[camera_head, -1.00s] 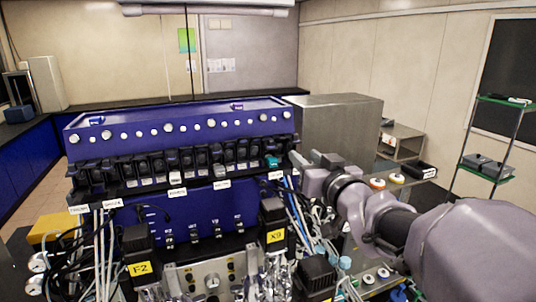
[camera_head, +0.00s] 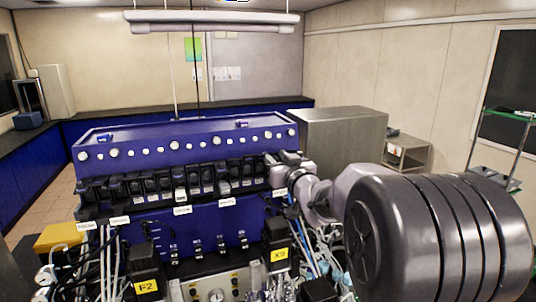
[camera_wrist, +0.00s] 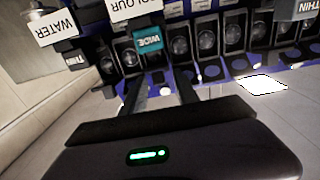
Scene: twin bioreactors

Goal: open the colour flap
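In the wrist view, a white label ending in "OLOUR" (camera_wrist: 134,9) is cut off by the top edge. Just below it, a teal block marked "WIDE" (camera_wrist: 147,40) sits on a black unit in the row. My gripper (camera_wrist: 160,82) has its two dark fingers apart, with an empty gap between them, pointing at the teal block. I cannot tell whether they touch anything. In the head view, my gripper (camera_head: 284,164) is at the right end of the black row (camera_head: 180,183), partly hidden by my arm. The flap's own state is unclear.
A "WATER" label (camera_wrist: 55,27) and a "THIN" label (camera_wrist: 307,10) flank the row. The blue housing (camera_head: 180,142) stands behind the units. Cables, tubes and a yellow-tagged "X9" block (camera_head: 277,256) crowd the front. A steel cabinet (camera_head: 345,140) stands at right.

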